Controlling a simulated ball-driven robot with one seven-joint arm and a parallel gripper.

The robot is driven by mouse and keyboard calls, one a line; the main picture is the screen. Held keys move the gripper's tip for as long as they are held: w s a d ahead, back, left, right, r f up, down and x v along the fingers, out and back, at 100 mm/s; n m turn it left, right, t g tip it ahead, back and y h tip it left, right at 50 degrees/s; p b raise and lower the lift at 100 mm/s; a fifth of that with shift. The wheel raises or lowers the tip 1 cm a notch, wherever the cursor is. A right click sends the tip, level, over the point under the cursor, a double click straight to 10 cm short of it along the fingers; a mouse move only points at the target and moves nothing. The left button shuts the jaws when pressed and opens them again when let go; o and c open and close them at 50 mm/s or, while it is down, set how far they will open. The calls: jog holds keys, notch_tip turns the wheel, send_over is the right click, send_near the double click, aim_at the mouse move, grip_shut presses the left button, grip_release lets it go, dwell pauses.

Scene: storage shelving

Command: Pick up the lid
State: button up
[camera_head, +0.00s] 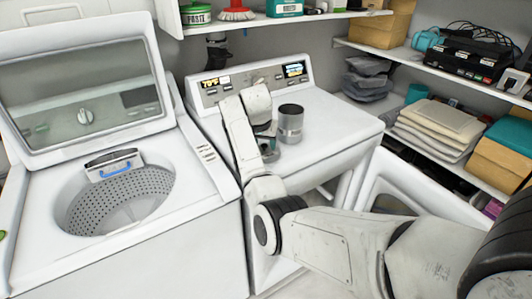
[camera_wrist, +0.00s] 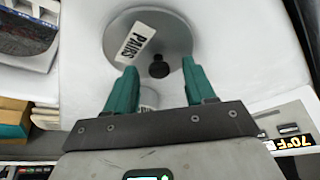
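My gripper (camera_wrist: 157,76) is open, with a teal finger on either side of the knob. The fingers look apart from the knob, and nothing is held. In the head view, my gripper (camera_head: 268,150) is low over the white dryer top, just left of a grey metal canister (camera_head: 290,125). My arm and gripper hide the lid there.
The dryer (camera_head: 335,125) has a raised control panel (camera_head: 250,82) behind my gripper. An open washer (camera_head: 115,185) stands at left. Shelves at right hold folded cloths (camera_head: 435,130), boxes and a black device (camera_head: 470,60). The dryer top right of the canister is clear.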

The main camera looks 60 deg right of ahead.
grip_shut()
dwell(0.3)
jog(key=shift+r, duration=0.1)
